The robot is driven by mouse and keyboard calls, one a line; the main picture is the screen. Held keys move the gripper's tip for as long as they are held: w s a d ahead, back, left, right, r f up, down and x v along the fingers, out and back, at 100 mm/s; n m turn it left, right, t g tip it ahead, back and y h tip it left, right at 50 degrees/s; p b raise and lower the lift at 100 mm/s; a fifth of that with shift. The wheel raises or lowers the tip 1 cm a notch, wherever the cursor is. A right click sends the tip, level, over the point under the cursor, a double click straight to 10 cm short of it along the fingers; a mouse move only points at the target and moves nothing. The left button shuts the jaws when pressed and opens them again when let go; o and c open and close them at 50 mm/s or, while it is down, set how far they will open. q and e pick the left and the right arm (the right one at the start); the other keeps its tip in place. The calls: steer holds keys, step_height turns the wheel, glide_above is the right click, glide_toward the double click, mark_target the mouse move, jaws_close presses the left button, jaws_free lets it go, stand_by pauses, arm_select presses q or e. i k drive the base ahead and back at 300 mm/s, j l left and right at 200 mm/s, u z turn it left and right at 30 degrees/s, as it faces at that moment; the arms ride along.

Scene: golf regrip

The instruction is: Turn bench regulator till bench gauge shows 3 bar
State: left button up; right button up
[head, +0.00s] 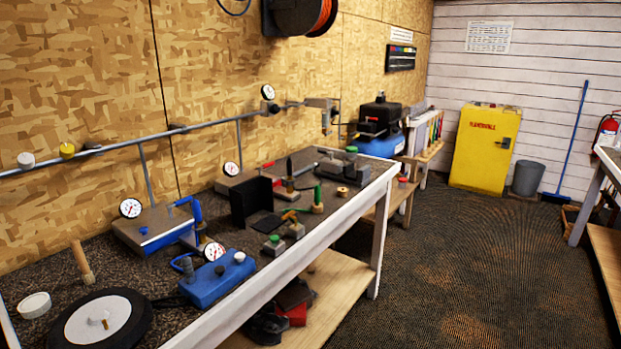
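Several round white dial gauges show in the head view; I cannot tell which is the bench gauge. One gauge (268,92) is on the wall pipe and another (231,169) stands at the back of the bench. A third gauge (130,208) is at a blue-edged flat unit, and one more (214,251) is beside a blue box (218,279) with a pale knob on top. Their readings are too small to tell. Neither gripper is in view.
The workbench (325,226) runs along the wall, crowded with tools, a black block (251,201) and a round black-rimmed disc (98,321). A blue compressor (381,145), yellow cabinet (485,147) and grey bin (527,179) stand farther back. The floor (465,265) to the right is clear.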

mark_target(274, 109)
steer(key=i+l+u, duration=0.6)
steer(key=u, duration=0.2)
steer(key=i+l+u, duration=0.1)
steer(key=u, duration=0.3)
steer(key=l+u, duration=0.35)
steer(key=i+l+u, duration=0.1)
steer(key=l+u, duration=0.3)
steer(key=l, duration=0.4)
steer(key=l+u, duration=0.1)
steer(key=l, duration=0.75)
